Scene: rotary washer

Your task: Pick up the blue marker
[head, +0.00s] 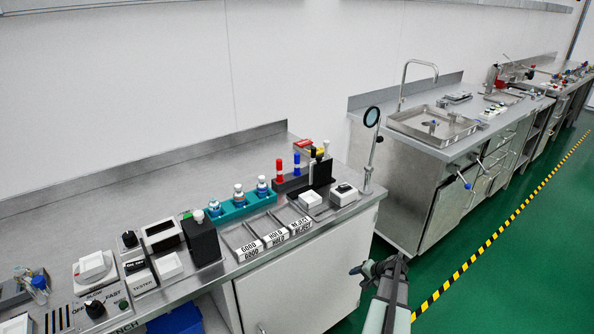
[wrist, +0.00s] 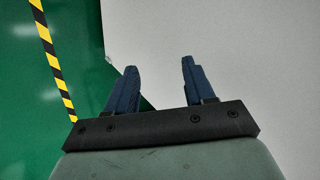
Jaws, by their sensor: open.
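The blue marker (head: 297,162) stands upright in a black holder (head: 291,184) on the near bench, between a red marker (head: 279,168) and a black marker (head: 313,153). Its lower part is hidden in the holder. My gripper (head: 362,268) is well away from it, low in front of the bench, to the right in the head view. In the wrist view its two dark blue fingers (wrist: 159,64) are spread apart with nothing between them. The blue marker does not show in the wrist view.
Labelled trays (head: 262,248) lie in front of the holder, and a teal rack with bottles (head: 236,208) is left of it. A magnifier on a stand (head: 370,150) rises at the bench's right end. A sink bench (head: 440,150) stands beyond a gap of green floor.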

